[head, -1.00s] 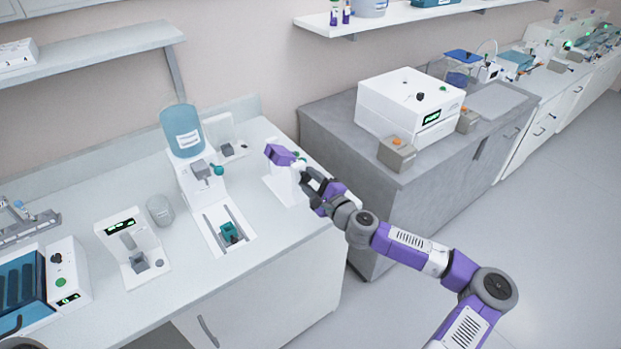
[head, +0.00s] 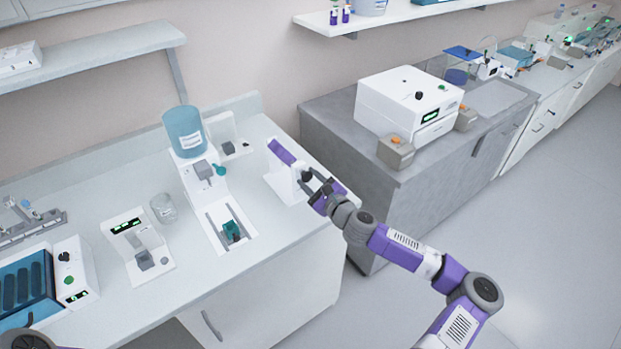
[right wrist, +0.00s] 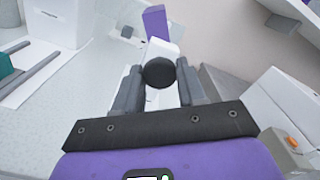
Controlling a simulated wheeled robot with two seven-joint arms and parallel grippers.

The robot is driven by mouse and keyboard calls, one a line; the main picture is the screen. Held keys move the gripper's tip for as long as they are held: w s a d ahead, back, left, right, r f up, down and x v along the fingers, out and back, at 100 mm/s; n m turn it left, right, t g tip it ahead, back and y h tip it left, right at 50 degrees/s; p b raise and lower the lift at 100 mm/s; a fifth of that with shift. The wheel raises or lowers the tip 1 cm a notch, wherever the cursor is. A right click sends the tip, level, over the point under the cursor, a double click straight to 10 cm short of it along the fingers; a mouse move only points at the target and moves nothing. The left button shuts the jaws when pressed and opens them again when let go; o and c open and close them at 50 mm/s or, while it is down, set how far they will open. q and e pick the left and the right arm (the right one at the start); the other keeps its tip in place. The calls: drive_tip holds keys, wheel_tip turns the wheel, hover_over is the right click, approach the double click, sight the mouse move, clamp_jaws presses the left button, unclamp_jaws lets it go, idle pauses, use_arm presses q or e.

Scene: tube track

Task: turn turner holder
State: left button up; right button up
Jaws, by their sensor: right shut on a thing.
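The turner is a white upright stand (head: 284,184) near the right end of the white bench. Its purple holder (head: 281,151) is at the top and looks like a long bar sloping down to the right. The holder also shows at the top of the right wrist view (right wrist: 155,22). A round black knob (right wrist: 159,73) is on the stand's near side. My right gripper (head: 311,184) is shut on this knob, with one finger on each side of it in the right wrist view (right wrist: 160,85). My left gripper is not in view.
Left of the turner stands a white device (head: 198,185) with a blue tank (head: 185,131) and a teal block (head: 232,231) in its base. A grey cabinet (head: 338,150) carrying a white box machine (head: 407,103) is to the right. The floor on the right is clear.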

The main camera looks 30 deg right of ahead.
drive_tip(key=shift+m, duration=0.4)
idle(0.4)
drive_tip(key=o, duration=1)
drive_tip(key=shift+o, duration=0.2)
drive_tip(key=shift+s, duration=0.15)
drive_tip(key=s+p, duration=0.1)
drive_tip(key=s, duration=0.6)
drive_tip(key=shift+s+d, duration=0.15)
drive_tip(key=shift+d, duration=0.15)
